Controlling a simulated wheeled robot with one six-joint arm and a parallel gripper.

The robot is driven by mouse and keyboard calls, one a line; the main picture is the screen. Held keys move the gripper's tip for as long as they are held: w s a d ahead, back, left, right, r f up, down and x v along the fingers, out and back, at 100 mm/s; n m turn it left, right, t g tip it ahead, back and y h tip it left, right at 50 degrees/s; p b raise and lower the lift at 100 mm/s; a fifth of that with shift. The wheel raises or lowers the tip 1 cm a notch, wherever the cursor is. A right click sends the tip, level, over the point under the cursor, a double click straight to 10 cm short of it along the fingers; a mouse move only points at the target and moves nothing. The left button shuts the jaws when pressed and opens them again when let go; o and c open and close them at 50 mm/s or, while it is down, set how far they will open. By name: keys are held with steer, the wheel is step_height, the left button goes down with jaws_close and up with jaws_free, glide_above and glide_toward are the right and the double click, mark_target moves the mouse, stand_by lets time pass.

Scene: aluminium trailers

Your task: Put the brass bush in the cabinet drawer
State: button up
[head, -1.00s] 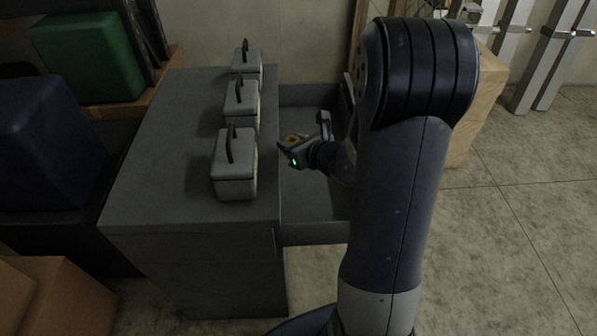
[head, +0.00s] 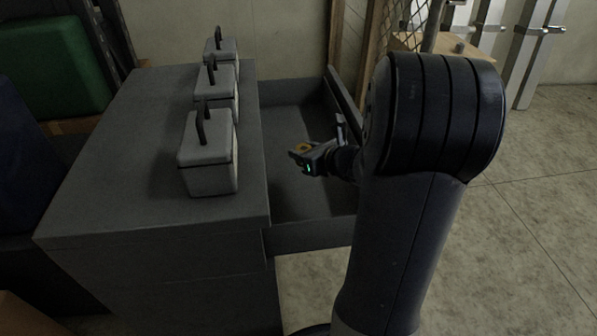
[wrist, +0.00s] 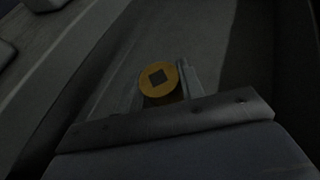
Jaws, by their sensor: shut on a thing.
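The brass bush (wrist: 173,68) is a yellow round piece with a dark square in its face. It is held between the fingers of my gripper (wrist: 161,88), and a bit of its yellow also shows in the head view (head: 302,148). My gripper (head: 318,150) is shut on the bush over the open cabinet drawer (head: 300,239). The drawer is grey and pulled out from the right side of the grey cabinet (head: 130,150). Its visible floor is bare, and my arm hides its right part. The bush's height above the floor is hard to tell.
Three grey boxes with dark handles stand in a row on the cabinet top, the nearest box (head: 208,155) largest in view. A green crate (head: 50,65) is at the left. A wooden box (head: 470,58) and aluminium posts (head: 535,50) are at the back right. The floor at right is clear.

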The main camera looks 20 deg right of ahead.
step_height(320, 180, down, 6)
steer(key=shift+r+b, duration=0.1)
steer(key=shift+b, duration=1)
steer(key=shift+f+b, duration=0.4)
steer(key=shift+f, duration=0.25)
steer(key=o, duration=1.2)
steer(key=shift+c, duration=0.2)
steer(key=shift+r, duration=0.1)
